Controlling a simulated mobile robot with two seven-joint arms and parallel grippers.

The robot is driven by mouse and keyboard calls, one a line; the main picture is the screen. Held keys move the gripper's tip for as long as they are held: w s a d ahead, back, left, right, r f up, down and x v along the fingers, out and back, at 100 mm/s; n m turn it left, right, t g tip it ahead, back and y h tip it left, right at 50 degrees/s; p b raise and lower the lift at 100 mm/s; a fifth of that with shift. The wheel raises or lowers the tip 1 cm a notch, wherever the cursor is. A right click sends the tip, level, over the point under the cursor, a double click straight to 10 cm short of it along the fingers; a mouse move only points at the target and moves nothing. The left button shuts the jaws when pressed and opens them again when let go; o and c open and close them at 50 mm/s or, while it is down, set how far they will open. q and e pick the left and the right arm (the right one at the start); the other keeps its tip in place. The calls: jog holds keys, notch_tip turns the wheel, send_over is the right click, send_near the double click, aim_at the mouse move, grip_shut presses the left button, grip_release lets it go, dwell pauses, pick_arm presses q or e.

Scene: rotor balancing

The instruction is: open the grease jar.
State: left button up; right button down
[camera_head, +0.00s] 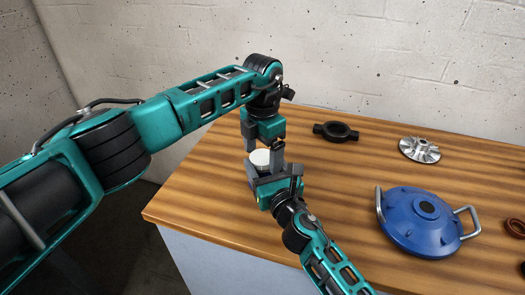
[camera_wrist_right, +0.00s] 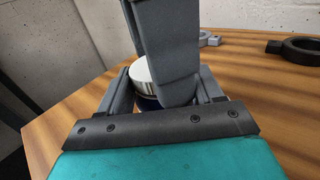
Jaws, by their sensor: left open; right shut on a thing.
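The grease jar stands on the wooden bench; its white ribbed lid (camera_head: 260,157) shows in the head view and also in the wrist view (camera_wrist_right: 143,72). A bit of its dark blue body (camera_wrist_right: 148,103) shows below the lid. My right gripper (camera_head: 264,170) comes in from the front and is shut on the jar's body, with a finger on each side in the wrist view (camera_wrist_right: 160,98). My left gripper (camera_head: 263,148) points down over the lid with its fingers open. One left finger hides part of the jar in the wrist view; whether it touches the lid I cannot tell.
A black ring with side lugs (camera_head: 336,132) lies behind the jar. A silver impeller (camera_head: 419,150), a blue cover with two handles (camera_head: 425,220) and a brown ring (camera_head: 515,228) lie to the right. The bench's left edge is near the jar; a concrete wall is behind.

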pick_arm(q)
jog(key=shift+r, duration=2.25)
jog(key=shift+c, duration=0.4)
notch_tip(320, 180, up, 2)
jog(key=m, duration=0.4)
jog(key=shift+r, duration=0.1)
jog(key=m, duration=0.1)
jog(key=r+m, duration=0.1)
jog(key=shift+m, duration=0.4)
jog(key=shift+f, duration=3.9)
jog(key=shift+c, duration=0.3)
jog(key=c, duration=1)
jog(key=n, duration=0.6)
jog(key=shift+n, duration=0.4)
jog(key=shift+c, duration=0.2)
